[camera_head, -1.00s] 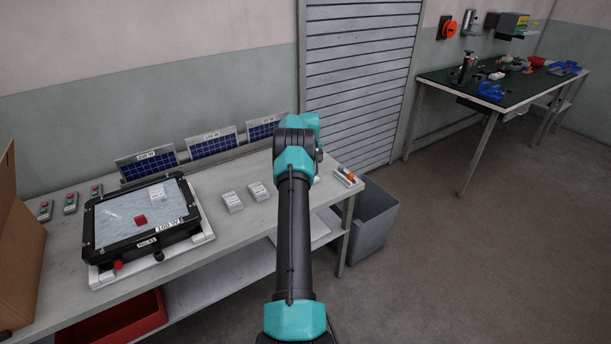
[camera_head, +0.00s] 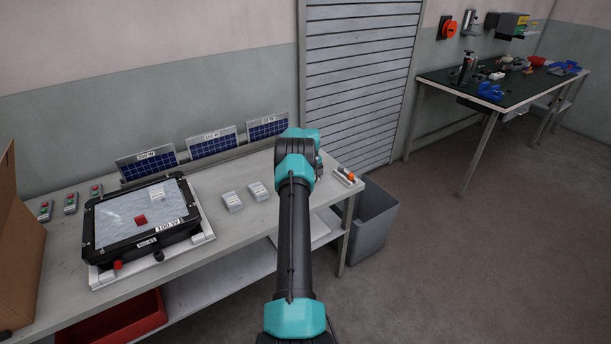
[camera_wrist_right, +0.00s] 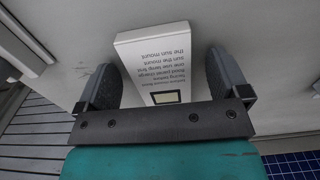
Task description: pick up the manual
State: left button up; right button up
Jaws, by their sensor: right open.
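A white manual (camera_wrist_right: 155,65) with printed lines and a small dark-framed square lies between the two fingers of my right gripper (camera_wrist_right: 161,65) in the right wrist view. The fingers are open, one on each side of it; I cannot tell whether either touches it. In the head view my right arm hides the gripper and this manual. Two similar white booklets, a left one (camera_head: 232,201) and a right one (camera_head: 258,191), lie on the bench. My left gripper is not in view.
The grey bench (camera_head: 205,260) holds a black floodlight housing (camera_head: 140,217) on a white base. Several solar panels (camera_head: 212,144) stand along the back. A cardboard box (camera_head: 20,250) is at left. A grey bin (camera_head: 372,225) stands by the bench's right end.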

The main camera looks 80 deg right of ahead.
dwell(0.5)
jog(key=c, duration=1)
jog(key=shift+a+r, duration=0.1)
jog(key=shift+r, duration=1.7)
jog(key=a, duration=0.5)
jog(key=s+a+r, duration=0.1)
jog(key=a, duration=0.9)
jog(key=shift+s+a+r, duration=0.15)
jog(key=shift+s+a, duration=0.15)
jog(key=shift+a, duration=0.1)
jog(key=shift+w, duration=0.1)
